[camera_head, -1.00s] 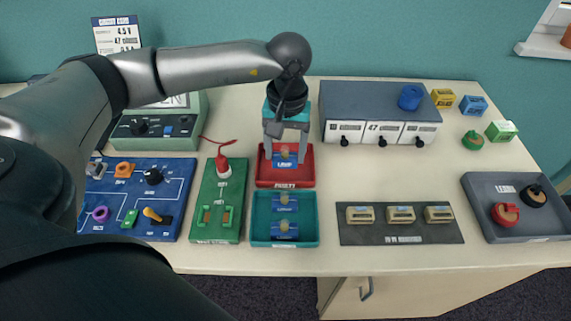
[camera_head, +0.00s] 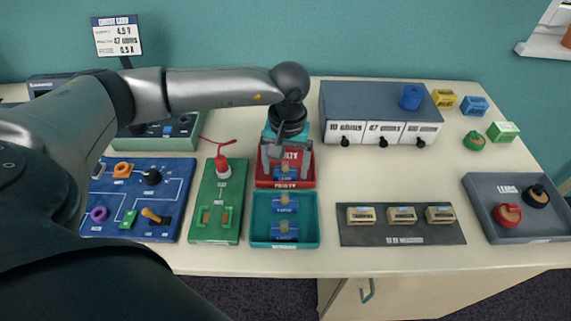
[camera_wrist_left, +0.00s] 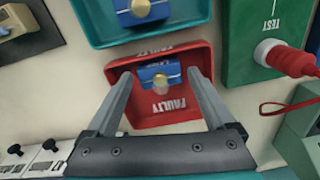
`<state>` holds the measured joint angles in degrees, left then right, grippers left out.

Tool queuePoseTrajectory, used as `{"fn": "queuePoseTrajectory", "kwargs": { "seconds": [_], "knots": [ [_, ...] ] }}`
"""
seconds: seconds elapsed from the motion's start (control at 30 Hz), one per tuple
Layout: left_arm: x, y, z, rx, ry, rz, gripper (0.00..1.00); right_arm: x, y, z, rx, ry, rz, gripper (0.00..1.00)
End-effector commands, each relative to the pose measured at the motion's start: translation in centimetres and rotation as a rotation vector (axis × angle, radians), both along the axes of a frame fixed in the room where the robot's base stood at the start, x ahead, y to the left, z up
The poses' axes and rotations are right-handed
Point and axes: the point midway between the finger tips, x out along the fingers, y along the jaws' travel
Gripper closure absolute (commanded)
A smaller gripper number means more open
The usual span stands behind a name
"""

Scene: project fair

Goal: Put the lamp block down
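The lamp block (camera_head: 285,173) is a blue block with a brass-coloured knob. It sits in the red tray (camera_head: 274,184) marked FAULTY, and also shows there in the left wrist view (camera_wrist_left: 150,75). My left gripper (camera_head: 286,164) is over this tray. In the left wrist view its two fingers (camera_wrist_left: 160,76) are spread either side of the block, with a gap on both sides, so it is open and empty. My right gripper is not in view.
A teal tray (camera_head: 314,232) with two blue blocks stands directly in front of the red tray. A green test stand (camera_head: 208,231) with a red plug is close on the left. A grey drawer unit (camera_head: 375,97) stands at the back right. Bare tabletop lies right of the red tray.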

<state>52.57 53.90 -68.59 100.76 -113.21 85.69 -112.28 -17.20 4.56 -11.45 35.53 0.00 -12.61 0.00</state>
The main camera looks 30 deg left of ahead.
Motion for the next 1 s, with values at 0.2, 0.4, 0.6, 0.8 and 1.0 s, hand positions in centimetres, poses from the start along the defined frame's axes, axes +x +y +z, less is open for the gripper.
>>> {"fn": "queuePoseTrajectory", "kwargs": {
  "seconds": [0.2,0.4,0.6,0.8,1.0],
  "knots": [
    [0.0,0.0,0.0,0.0,0.0,0.0,0.01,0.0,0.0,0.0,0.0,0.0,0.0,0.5],
    [0.0,0.0,0.3,0.0,0.0,0.0,0.01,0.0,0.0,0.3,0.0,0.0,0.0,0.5],
    [0.1,0.0,3.2,0.0,-0.005,-0.001,0.01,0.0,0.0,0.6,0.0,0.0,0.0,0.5],
    [0.2,-0.1,7.8,-0.001,-0.006,-0.001,0.01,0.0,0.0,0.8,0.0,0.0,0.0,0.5],
    [0.2,-0.2,11.1,-0.001,-0.004,0.0,0.01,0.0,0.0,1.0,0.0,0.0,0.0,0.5]
  ]
}}
